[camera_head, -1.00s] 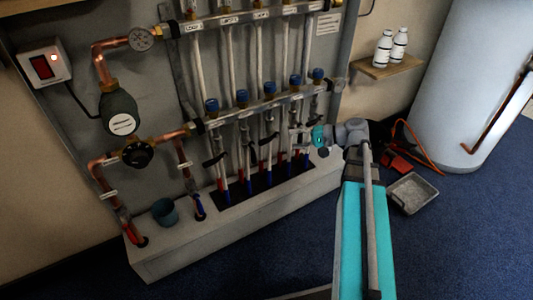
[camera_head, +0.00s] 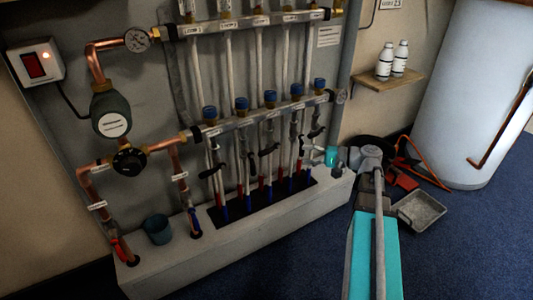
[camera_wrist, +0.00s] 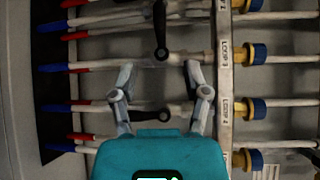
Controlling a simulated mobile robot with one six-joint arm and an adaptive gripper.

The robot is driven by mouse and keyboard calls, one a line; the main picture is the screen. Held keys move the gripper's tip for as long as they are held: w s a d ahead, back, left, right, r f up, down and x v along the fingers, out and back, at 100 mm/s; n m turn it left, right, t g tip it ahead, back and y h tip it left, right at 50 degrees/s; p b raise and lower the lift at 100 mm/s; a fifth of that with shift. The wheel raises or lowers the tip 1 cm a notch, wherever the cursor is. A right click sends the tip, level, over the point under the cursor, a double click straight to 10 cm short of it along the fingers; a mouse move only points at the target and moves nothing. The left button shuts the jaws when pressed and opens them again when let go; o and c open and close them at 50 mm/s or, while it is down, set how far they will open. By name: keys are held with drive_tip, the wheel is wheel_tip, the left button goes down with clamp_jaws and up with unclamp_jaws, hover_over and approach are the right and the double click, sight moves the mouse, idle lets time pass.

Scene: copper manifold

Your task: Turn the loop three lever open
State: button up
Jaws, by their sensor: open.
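The loop three lever (camera_wrist: 161,32) is black. In the wrist view it stands crosswise to its white pipe, pointing up from a pivot on that pipe, in line with the "LOOP 3" label (camera_wrist: 224,52). In the head view the lever (camera_head: 268,151) is small, on the middle pipe. My gripper (camera_wrist: 159,68) is open and empty. Its fingertips are spread either side of the lever's pivot end, just below it in the picture; I cannot tell whether they touch anything. In the head view my gripper (camera_head: 309,147) is at the manifold's right end, its fingertips hard to make out.
A neighbouring black lever (camera_wrist: 150,115) lies along the loop four pipe, close to my gripper. The manifold bar (camera_wrist: 224,80) with blue caps is to the right. A grey tray (camera_head: 420,211) lies on the floor; bottles stand on a shelf (camera_head: 385,84).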

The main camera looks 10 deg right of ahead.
sight(270, 152)
drive_tip(key=shift+a, duration=0.1)
drive_tip(key=shift+b+x, duration=0.75)
drive_tip(key=shift+x, duration=6.05)
clamp_jaws()
